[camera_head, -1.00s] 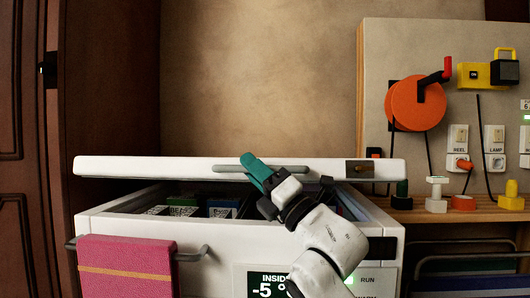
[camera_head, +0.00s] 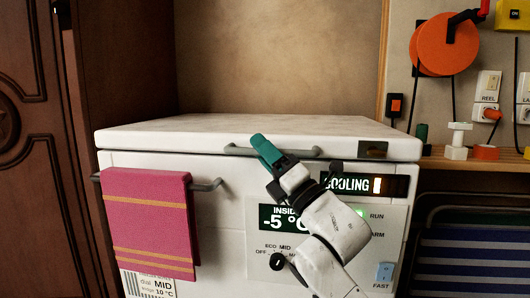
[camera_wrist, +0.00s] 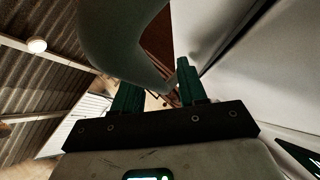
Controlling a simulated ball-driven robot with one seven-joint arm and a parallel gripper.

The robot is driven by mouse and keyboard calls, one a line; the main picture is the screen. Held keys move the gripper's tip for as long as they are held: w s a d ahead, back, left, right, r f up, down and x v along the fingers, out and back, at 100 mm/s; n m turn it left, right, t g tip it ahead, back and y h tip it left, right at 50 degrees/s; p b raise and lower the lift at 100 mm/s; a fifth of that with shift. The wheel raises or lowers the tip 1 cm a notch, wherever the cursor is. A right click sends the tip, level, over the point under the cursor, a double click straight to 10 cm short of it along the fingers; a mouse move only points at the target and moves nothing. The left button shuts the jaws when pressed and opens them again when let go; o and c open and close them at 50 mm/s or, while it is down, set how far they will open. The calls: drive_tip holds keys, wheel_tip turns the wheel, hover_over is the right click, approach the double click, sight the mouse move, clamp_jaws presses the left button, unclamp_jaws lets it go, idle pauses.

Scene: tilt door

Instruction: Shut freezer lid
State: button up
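The white freezer lid (camera_head: 190,127) lies level on the white freezer body (camera_head: 230,180), with no open gap seen along its front in the head view. Its grey handle (camera_head: 305,152) runs along the lid's front edge. My gripper (camera_head: 264,150) is at the left part of this handle, its teal fingers tilted up and left across the lid's front edge. In the wrist view, my gripper's two fingers (camera_wrist: 157,88) stand apart, and the grey handle (camera_wrist: 125,45) looms large beside and between them. I cannot tell whether they touch it. The freezer's inside is hidden.
A pink towel (camera_head: 148,225) hangs on a rail at the freezer's front left. A control panel (camera_head: 330,225) is at the front right. A wooden shelf (camera_head: 470,163) with small plugs and a board with an orange reel (camera_head: 444,45) stand on the right.

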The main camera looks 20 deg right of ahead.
drive_tip(key=p+v, duration=0.1)
drive_tip(key=v, duration=1)
drive_tip(key=shift+w, duration=0.1)
idle(0.6)
